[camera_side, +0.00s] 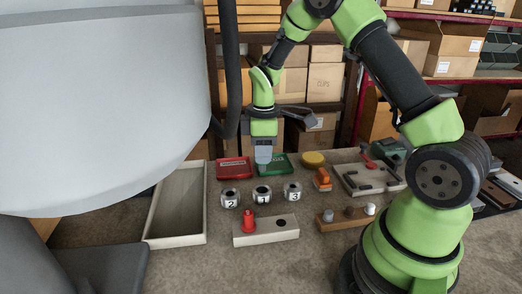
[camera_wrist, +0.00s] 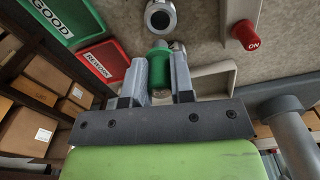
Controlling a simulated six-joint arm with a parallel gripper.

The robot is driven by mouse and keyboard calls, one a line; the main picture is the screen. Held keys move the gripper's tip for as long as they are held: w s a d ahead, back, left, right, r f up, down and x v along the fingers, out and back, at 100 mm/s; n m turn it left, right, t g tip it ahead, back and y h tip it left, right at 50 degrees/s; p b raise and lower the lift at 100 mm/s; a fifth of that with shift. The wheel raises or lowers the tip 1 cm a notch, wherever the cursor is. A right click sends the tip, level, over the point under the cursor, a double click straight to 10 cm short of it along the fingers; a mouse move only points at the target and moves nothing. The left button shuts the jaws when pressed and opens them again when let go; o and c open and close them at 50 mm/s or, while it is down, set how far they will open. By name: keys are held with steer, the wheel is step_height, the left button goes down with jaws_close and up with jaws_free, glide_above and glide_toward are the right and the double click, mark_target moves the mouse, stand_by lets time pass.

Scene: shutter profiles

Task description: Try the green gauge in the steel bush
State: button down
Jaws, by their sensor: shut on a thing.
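My gripper (camera_side: 263,156) is shut on the green gauge (camera_wrist: 160,64), which sits between the two grey fingers in the wrist view. In the side view the gauge cannot be made out. The gripper hangs over the back of the work area, in front of the green tray. Three metallic bushes stand in a row on the floor: number 2 (camera_side: 229,199), number 1 (camera_side: 262,195) and number 3 (camera_side: 292,192). I cannot tell which is steel. The wrist view shows one bush with a dark bore (camera_wrist: 160,18); another is partly hidden behind the gauge.
A red gauge (camera_side: 249,222) stands in a pale block (camera_side: 265,236) beside an empty hole. A red tray (camera_side: 234,170) and a green GOOD tray (camera_side: 283,165) lie behind the bushes. A pale open box (camera_side: 150,215) stands left. A tool tray (camera_side: 350,190) and an orange object (camera_side: 322,180) lie right.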

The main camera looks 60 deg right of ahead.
mark_target(263, 171)
steer(key=shift+f, duration=2.55)
steer(key=shift+f, duration=1.6)
stand_by(0.3)
steer(key=shift+r, duration=0.15)
steer(key=shift+r, duration=3.35)
steer(key=shift+a, duration=0.1)
